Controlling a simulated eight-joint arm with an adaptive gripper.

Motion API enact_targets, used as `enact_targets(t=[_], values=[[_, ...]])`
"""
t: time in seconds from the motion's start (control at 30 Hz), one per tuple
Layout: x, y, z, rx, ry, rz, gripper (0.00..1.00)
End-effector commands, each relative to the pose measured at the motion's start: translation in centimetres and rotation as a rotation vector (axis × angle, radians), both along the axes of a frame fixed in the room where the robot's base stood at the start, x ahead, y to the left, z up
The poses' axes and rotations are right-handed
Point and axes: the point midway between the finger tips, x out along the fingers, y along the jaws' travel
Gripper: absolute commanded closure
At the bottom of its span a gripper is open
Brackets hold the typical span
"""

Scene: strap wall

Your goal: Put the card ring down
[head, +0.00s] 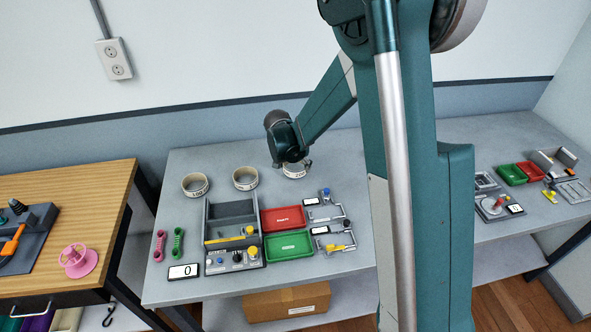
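Three pale card rings with dark markings show in the head view. One card ring (195,185) stands at the back left of the grey table, and a second card ring (245,179) stands to its right. The third card ring (294,173) is directly below my gripper (297,161), at the back of the table, right of the other two. My gripper points down at this ring and overlaps its upper edge. The fingers are small and mostly hidden by the wrist, so their grip is unclear. I cannot tell whether this ring touches the table.
A grey tool holder (229,211), a red tray (283,219) and a green tray (288,246) are in front of the rings. A counter display (184,272) and small pink and green parts lie at the left. My arm hides the table's right part.

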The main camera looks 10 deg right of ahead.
Motion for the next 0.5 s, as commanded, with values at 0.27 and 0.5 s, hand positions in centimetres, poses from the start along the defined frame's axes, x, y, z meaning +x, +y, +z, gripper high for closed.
enact_targets(t=[0.27,0.5], values=[[0.0,0.0,-2.6,0.000,0.000,0.000,0.47],[0.0,0.0,-2.9,0.000,0.000,0.000,0.47]])
